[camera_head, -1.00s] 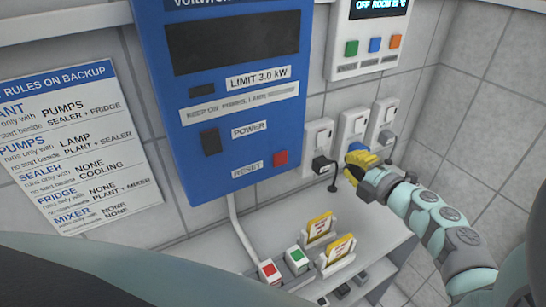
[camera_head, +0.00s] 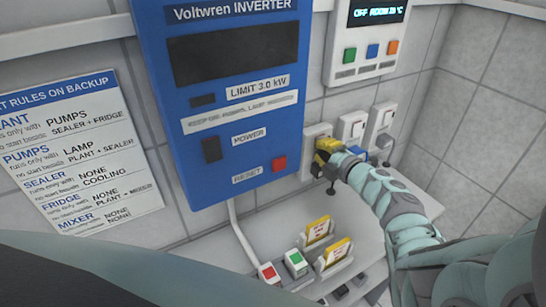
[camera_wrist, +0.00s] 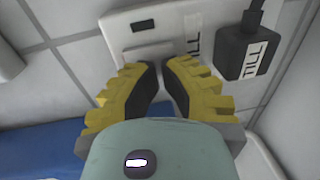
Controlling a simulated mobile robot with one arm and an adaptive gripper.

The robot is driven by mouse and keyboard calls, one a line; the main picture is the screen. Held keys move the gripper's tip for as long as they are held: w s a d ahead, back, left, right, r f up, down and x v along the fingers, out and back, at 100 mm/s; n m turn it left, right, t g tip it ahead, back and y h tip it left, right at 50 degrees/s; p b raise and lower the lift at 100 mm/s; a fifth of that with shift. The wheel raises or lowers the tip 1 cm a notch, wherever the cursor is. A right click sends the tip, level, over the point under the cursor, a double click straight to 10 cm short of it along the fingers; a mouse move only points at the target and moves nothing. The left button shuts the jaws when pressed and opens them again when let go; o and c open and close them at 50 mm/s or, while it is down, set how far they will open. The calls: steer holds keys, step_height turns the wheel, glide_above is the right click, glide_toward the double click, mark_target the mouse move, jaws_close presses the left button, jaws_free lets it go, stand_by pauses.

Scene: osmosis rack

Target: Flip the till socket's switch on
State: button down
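The till socket (camera_wrist: 122,40) is a pale wall plate with a "TILL" label, close ahead in the wrist view. It has a small dark rectangle (camera_wrist: 143,25) and a pale raised bar, likely the switch (camera_wrist: 148,51), just beyond my fingertips. Whether the switch is on I cannot tell. A black plug (camera_wrist: 240,52) labelled TILL sits to the right with its cable. In the head view the till socket (camera_head: 313,132) is the leftmost of three, partly hidden by my gripper (camera_head: 325,150). My gripper's yellow fingers (camera_wrist: 162,70) are brought together at the tips, with nothing between them.
Two more sockets (camera_head: 351,127) (camera_head: 382,118) are to the right. The blue inverter (camera_head: 225,100) hangs close on the left. Below is a grey ledge (camera_head: 270,208) with red and green switches (camera_head: 295,262) and yellow-edged cards (camera_head: 318,230).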

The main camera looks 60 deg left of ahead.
steer(key=shift+a+f, duration=0.1)
steer(key=shift+f, duration=0.05)
steer(key=f+b, duration=0.1)
steer(key=b, duration=0.2)
steer(key=shift+a+y, duration=0.1)
steer(key=shift+y, duration=0.2)
steer(key=y+b, duration=0.1)
steer(key=b, duration=0.3)
steer(key=shift+a+f, duration=0.1)
steer(key=shift+f, duration=0.05)
steer(key=shift+r, duration=0.45)
steer(key=shift+d, duration=0.2)
steer(key=s+d+f+b, duration=0.1)
steer(key=d, duration=1.2)
steer(key=shift+d+f+b, duration=0.15)
steer(key=shift+d+b, duration=0.15)
steer(key=shift+b, duration=0.05)
